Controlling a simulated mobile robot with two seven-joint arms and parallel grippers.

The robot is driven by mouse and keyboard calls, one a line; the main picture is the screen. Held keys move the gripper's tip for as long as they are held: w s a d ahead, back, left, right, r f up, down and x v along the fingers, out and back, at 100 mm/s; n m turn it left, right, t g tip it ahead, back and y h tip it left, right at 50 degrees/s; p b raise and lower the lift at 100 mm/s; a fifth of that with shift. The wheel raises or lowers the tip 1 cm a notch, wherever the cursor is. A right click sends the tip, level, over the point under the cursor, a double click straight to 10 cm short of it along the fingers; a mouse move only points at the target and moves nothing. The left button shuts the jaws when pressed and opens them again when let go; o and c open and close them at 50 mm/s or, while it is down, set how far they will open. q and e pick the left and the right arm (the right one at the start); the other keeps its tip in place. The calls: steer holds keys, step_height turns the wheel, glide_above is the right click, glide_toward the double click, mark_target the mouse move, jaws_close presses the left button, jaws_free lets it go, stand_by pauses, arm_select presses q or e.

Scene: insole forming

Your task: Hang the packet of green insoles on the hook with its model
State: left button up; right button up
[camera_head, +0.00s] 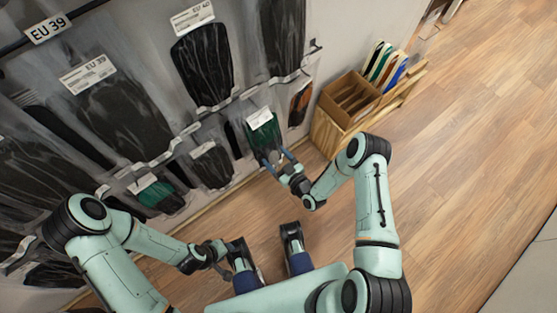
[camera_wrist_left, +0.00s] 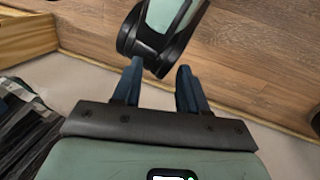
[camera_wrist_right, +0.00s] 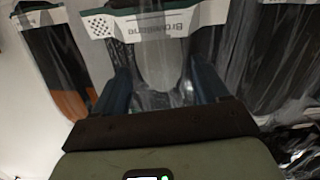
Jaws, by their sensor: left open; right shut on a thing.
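A clear packet of green insoles (camera_head: 263,137) with a white label is at the wall rack in the head view. My right gripper (camera_head: 276,157) is shut on its lower part. In the right wrist view the clear packet (camera_wrist_right: 163,62) lies between the fingers (camera_wrist_right: 161,78), its printed label at the top; its hook and hanging hole cannot be made out. Another packet with green (camera_head: 156,194) hangs lower left on the rack. My left gripper (camera_wrist_left: 160,67) is open and empty, away from the rack, with one of my mint and black links beyond its fingers.
Dark insole packets (camera_head: 205,62) hang on both sides of the held one, and a packet with orange (camera_head: 300,103) hangs just right of it. A wooden box (camera_head: 350,98) stands right of the rack, beside several coloured boards (camera_head: 383,65). The wooden floor (camera_head: 470,130) is clear at right.

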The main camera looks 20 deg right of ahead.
arm_select(q)
steer(key=shift+w+a+f+t+b, duration=0.35)
steer(key=shift+w+f+b, duration=0.1)
steer(key=shift+w+f, duration=0.25)
arm_select(e)
steer(key=shift+w+a+f, duration=0.15)
steer(key=shift+w+f, duration=0.2)
steer(key=shift+w, duration=0.1)
arm_select(q)
steer(key=shift+w+r, duration=0.1)
arm_select(e)
steer(key=shift+f, duration=0.15)
steer(key=o, duration=1.1)
steer(key=shift+s, duration=0.3)
arm_select(q)
steer(key=shift+g, duration=0.65)
steer(key=s+r+p, duration=0.1)
steer(key=s+d+r+p, duration=0.1)
steer(key=s, duration=0.1)
steer(key=shift+d+r, duration=0.2)
arm_select(e)
steer(key=v, duration=1.2)
steer(key=shift+s+d, duration=0.25)
steer(key=shift+s, duration=0.05)
